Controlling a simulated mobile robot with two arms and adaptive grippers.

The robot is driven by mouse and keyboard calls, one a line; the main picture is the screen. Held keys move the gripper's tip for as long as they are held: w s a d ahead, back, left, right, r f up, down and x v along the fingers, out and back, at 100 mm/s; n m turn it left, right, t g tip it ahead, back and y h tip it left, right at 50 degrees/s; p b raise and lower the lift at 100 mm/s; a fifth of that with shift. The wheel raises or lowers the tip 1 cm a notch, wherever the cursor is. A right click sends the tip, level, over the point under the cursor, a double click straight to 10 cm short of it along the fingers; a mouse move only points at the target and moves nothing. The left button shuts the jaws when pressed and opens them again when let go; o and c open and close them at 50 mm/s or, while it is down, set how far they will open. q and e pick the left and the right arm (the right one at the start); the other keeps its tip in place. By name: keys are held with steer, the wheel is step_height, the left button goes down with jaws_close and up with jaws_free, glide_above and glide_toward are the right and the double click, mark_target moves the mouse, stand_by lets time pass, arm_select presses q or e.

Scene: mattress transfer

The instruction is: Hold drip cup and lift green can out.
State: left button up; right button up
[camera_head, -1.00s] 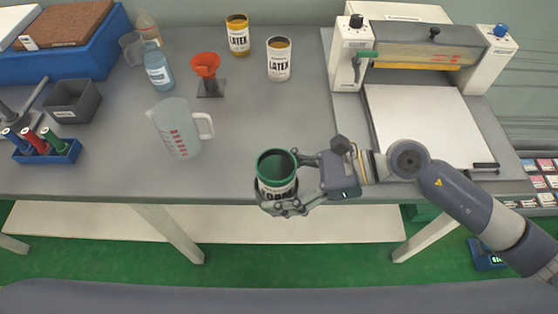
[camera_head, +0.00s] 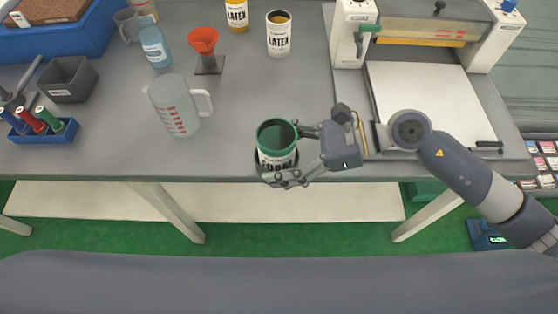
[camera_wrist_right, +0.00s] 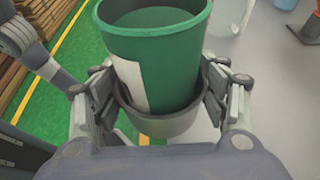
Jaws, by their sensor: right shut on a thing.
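The green can (camera_head: 277,138), open at the top with a white label, sits upright in a dark grey drip cup (camera_wrist_right: 165,124). In the head view both are at the table's front edge, with fingers hiding most of the cup. My right gripper (camera_head: 288,160) is shut on the drip cup, its fingers on both sides of it. In the right wrist view the green can (camera_wrist_right: 160,60) stands well above the cup's rim. A grey jointed link of mine is at the left there. My left gripper does not show in the head view.
A measuring jug (camera_head: 175,106) stands left of the can, with a red funnel (camera_head: 203,42) behind. Two LATEX cans (camera_head: 278,36) are farther back. A press-like machine (camera_head: 425,85) with a white bed takes the right side. The table front (camera_head: 225,160) is clear.

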steer(key=shift+w+d+b, duration=0.1)
steer(key=shift+w+b, duration=2.6)
steer(key=shift+w, duration=1.95)
steer(key=shift+w+d+r+b, duration=0.1)
steer(key=shift+w+b, duration=0.5)
steer(key=shift+w, duration=0.3)
steer(key=shift+w+b, duration=0.55)
steer(key=shift+w, duration=0.8)
steer(key=shift+f+b, duration=0.6)
steer(key=shift+b, duration=0.15)
steer(key=shift+f, duration=0.1)
